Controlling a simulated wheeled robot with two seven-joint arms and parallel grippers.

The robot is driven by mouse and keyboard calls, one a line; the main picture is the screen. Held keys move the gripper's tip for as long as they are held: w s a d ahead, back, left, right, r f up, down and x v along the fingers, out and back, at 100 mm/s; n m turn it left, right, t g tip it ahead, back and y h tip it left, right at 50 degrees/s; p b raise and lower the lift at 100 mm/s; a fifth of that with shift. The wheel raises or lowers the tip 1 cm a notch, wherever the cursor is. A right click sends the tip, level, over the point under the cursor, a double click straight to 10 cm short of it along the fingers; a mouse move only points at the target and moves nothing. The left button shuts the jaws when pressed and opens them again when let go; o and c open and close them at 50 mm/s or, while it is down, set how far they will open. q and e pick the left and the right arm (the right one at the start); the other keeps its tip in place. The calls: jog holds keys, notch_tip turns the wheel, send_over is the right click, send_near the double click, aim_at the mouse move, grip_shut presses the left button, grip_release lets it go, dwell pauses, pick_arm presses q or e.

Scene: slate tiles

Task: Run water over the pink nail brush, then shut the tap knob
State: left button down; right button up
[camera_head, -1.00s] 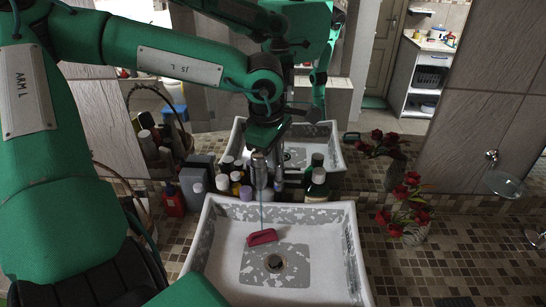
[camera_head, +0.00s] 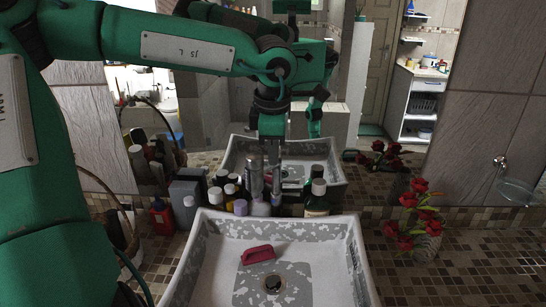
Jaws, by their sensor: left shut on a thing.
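The pink nail brush (camera_head: 258,254) lies in the white-and-grey speckled basin (camera_head: 325,255), just behind the drain. No stream of water shows over it. The grey metal tap (camera_head: 257,180) stands at the basin's back edge, among bottles. My left gripper (camera_head: 275,178) points down from above at the top of the tap and is shut on the tap knob; the fingers and dark arm largely hide the knob. My right gripper is out of view.
Several bottles and jars crowd the basin's back left, including a red bottle (camera_head: 162,217). A dark bottle (camera_head: 317,200) stands right of the tap. Red flowers (camera_head: 412,215) stand on the tiled counter at right. A mirror behind repeats the basin and my arm.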

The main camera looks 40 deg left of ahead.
pick_arm(q)
jog(key=c, duration=1.5)
grip_release()
